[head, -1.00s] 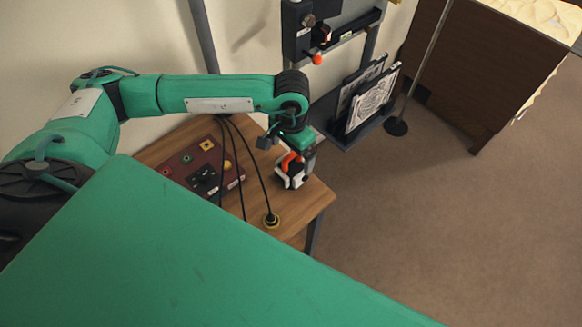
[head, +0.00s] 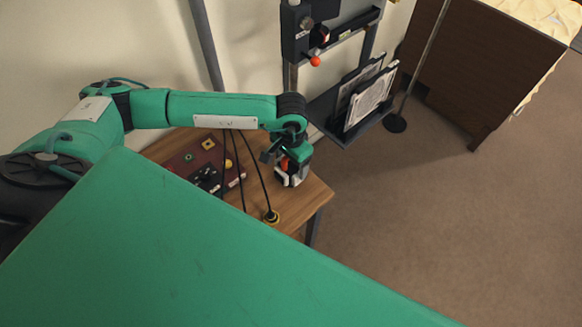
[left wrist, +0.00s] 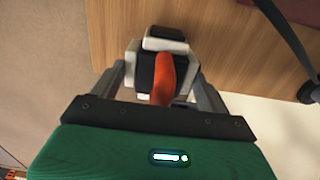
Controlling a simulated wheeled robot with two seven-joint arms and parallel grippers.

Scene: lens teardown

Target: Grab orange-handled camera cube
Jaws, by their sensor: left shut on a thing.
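The camera cube (left wrist: 182,47) is a small white and black block with an orange handle (left wrist: 163,78). In the head view the cube (head: 291,180) is at the right part of the wooden table, partly hidden by my left gripper (head: 291,165). In the left wrist view my left gripper (left wrist: 163,85) has one finger on each side of the cube and is shut on it. I cannot tell whether the cube still touches the table. My right gripper is not in view.
A wooden table (head: 310,196) carries a dark red panel (head: 180,165) with knobs. Open carpet (head: 450,220) lies right.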

